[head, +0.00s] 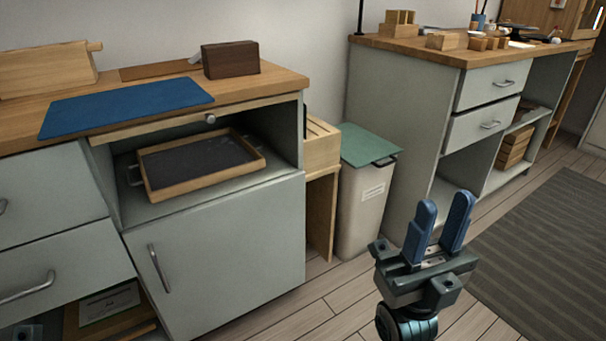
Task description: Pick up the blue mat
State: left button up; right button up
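The blue mat (125,106) lies flat on the wooden counter top at the left, near its front edge. Nothing lies on it. My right gripper (441,218) is at the lower right, in front of the bin and well away from the mat. Its two blue fingers point up and stand apart with nothing between them. My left gripper does not show clearly; only a small dark part is at the bottom left corner.
A dark brown block (230,60) stands behind the mat's right end, and a light wooden box (47,69) behind its left end. A tray (200,163) sits in the open shelf below. A bin (365,195) with a green lid stands right of the cabinet.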

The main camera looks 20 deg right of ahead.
aim_at(88, 112)
jog(key=i+l, duration=0.1)
jog(key=l, duration=0.35)
jog(key=i+l, duration=0.1)
jog(key=l, duration=0.4)
jog(key=i+l, duration=0.1)
jog(key=l, duration=0.35)
